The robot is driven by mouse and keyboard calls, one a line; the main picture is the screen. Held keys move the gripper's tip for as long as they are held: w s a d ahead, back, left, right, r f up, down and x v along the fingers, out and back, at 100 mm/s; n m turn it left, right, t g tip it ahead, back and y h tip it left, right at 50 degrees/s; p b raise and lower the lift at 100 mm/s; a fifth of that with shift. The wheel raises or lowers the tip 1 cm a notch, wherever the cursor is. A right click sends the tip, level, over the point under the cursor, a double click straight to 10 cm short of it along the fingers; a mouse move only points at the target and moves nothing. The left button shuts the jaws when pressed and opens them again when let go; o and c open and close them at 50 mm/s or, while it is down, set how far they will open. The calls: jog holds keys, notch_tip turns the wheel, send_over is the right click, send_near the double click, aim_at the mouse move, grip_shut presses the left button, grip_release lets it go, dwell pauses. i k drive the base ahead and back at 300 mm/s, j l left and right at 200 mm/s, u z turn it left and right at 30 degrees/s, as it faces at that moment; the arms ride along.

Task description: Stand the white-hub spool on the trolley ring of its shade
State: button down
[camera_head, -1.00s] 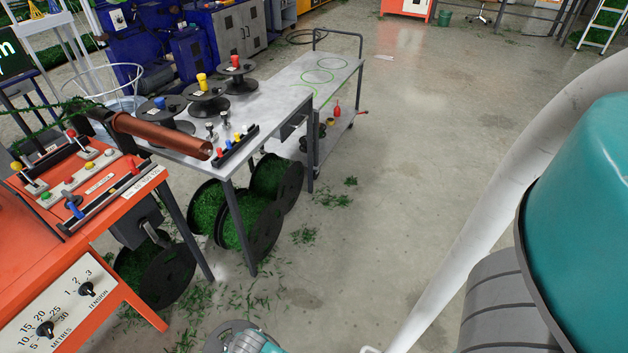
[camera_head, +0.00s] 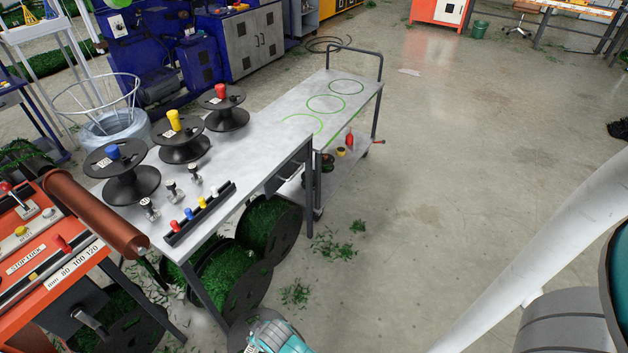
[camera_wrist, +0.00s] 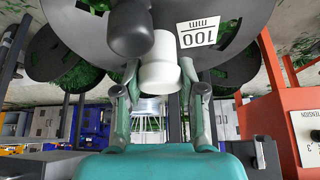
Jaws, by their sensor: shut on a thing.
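The white-hub spool (camera_wrist: 160,50) fills the top of the wrist view, with a grey flange and a "100 mm" label. My gripper (camera_wrist: 159,76) is shut on its white hub, one finger on each side. The held spool is not visible in the head view. The trolley (camera_head: 350,112) stands beyond the grey table, with three green outline rings on its top: a near ring (camera_head: 303,115), a middle ring (camera_head: 326,95) and a far ring (camera_head: 347,80). All three rings look empty. Their shades are hard to tell apart.
On the grey table (camera_head: 235,160) stand spools with blue (camera_head: 113,152), yellow (camera_head: 174,120) and red (camera_head: 220,91) hubs, and a dark rack (camera_head: 200,212) with coloured pegs. An orange machine (camera_head: 45,265) is at left. The floor right of the trolley is open.

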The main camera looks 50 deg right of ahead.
aim_at(301, 126)
jog(key=i+l, duration=0.1)
jog(key=l, duration=0.75)
jog(key=i+l, duration=0.15)
jog(key=l, duration=0.25)
jog(key=i+l, duration=0.1)
jog(key=l, duration=0.35)
